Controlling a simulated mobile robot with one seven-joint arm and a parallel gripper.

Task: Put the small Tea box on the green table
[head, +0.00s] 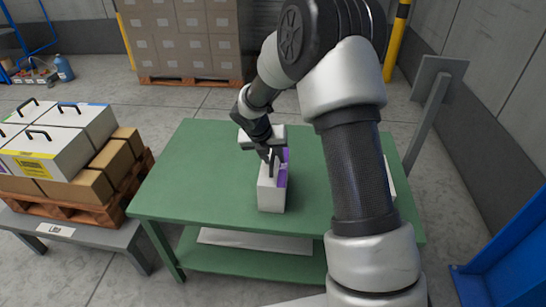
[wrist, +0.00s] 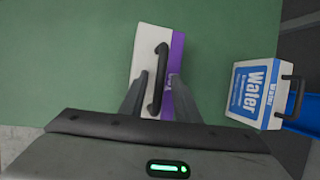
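A white box with a purple side and a black handle stands on the green table (head: 205,160), the box (head: 271,196) being near the table's middle. It also shows in the wrist view (wrist: 149,48). Its lettering is mostly hidden, so I cannot read whether it says Tea. My gripper (head: 271,160) is over this box, pointing down. In the wrist view my gripper's fingers (wrist: 158,95) stand apart on either side of the black handle, with gaps between them and the handle.
A white and blue Water box (wrist: 255,92) is to the right in the wrist view. White handled boxes (head: 45,150) and brown cartons sit on a wooden pallet (head: 75,209) at left. A blue frame (head: 510,260) is at lower right. The table's left part is clear.

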